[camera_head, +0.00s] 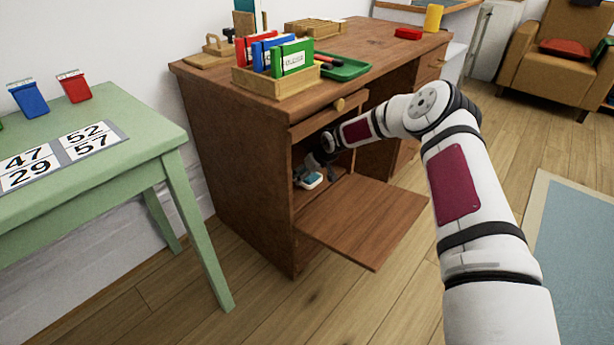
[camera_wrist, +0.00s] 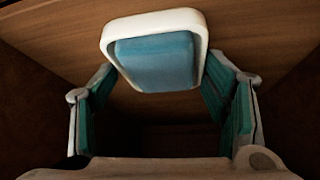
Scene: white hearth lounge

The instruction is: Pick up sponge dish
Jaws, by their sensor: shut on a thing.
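The sponge dish (camera_head: 316,184) is a small white dish with a blue sponge in it, inside the open lower compartment of the brown desk (camera_head: 235,165). In the wrist view the sponge dish (camera_wrist: 198,24) is at the top centre, its white rim around the blue sponge. My gripper (camera_head: 318,168) reaches into the compartment and is at the dish. In the wrist view my gripper (camera_wrist: 160,72) has a teal-padded finger on each side of the dish and is shut on it. I cannot tell whether the dish is clear of the surface beneath it.
The compartment's dropped door (camera_head: 365,222) sticks out below my arm. A drawer with a knob (camera_head: 339,104) is just above the opening. A green table (camera_head: 110,160) stands to the left. A wooden box of folders (camera_head: 272,88) and a green tray (camera_head: 350,70) are on the desktop.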

